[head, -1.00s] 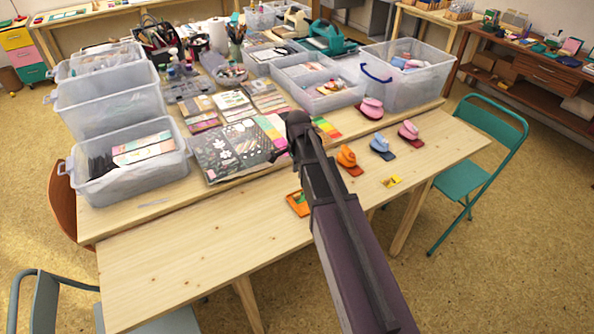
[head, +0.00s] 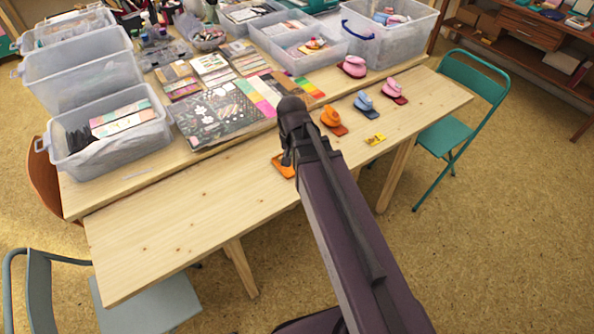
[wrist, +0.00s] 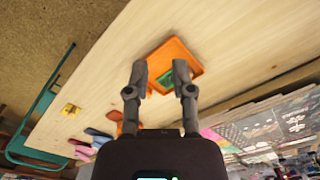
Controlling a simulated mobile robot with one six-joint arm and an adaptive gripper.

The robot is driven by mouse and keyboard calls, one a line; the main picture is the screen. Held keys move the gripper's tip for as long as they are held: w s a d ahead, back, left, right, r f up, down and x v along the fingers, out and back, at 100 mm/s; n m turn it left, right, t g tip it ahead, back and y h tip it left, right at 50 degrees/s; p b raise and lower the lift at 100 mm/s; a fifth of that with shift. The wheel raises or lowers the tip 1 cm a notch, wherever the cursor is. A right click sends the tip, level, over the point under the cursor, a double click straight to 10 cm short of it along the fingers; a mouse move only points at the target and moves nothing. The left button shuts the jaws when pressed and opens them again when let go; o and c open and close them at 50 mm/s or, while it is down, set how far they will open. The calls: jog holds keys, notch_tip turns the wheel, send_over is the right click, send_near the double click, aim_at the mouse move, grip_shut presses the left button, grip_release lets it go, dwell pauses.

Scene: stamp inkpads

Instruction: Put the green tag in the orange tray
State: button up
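The orange tray (wrist: 181,52) lies on the bare front strip of the wooden table. In the head view its left part (head: 281,163) shows beside my arm, which hides the rest. The green tag (wrist: 165,79) shows against the inside of the tray in the wrist view and looks to lie in it, near the edge closest to me. My gripper (wrist: 160,74) is over the tray with its two fingers apart, one on each side of the tag. I see no contact between fingers and tag. The tag is hidden in the head view.
To the right of the tray stand an orange stamp (head: 331,119), a blue one (head: 366,105) and pink ones on pads. A small yellow piece (head: 376,138) lies in front. Patterned paper (head: 217,117) and clear bins are behind. The table's left front is clear.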

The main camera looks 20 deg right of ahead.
jog(key=s+n, duration=0.4)
jog(key=s, duration=0.1)
jog(key=shift+s, duration=0.1)
notch_tip(320, 180, up, 4)
jog(key=p, duration=0.4)
jog(key=shift+r, duration=0.1)
